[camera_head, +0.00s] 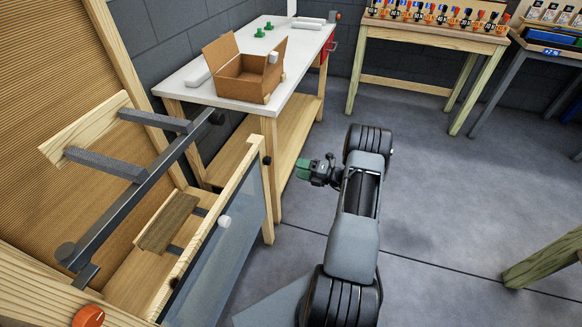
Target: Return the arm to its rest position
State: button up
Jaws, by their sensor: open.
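My gripper (306,170) is at the end of my dark grey arm (352,240). It hangs in the gap above the concrete floor, to the right of the white-topped table's wooden leg. Its green-tipped fingers point left. It is open, and no object shows between its fingers. The arm reaches from the bottom of the picture and bends at the far joint beyond the gripper. The gripper appears apart from the table and from the press frame.
A white-topped table (180,84) bears an open cardboard box (243,88) and green pieces (264,30). At left stands a wooden frame with a dark bar (135,200) and a glass-like panel (222,262). Workbenches (440,36) line the back.

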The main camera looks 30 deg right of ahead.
jog(key=shift+s+d, duration=0.4)
jog(key=shift+s, duration=0.05)
dwell(0.4)
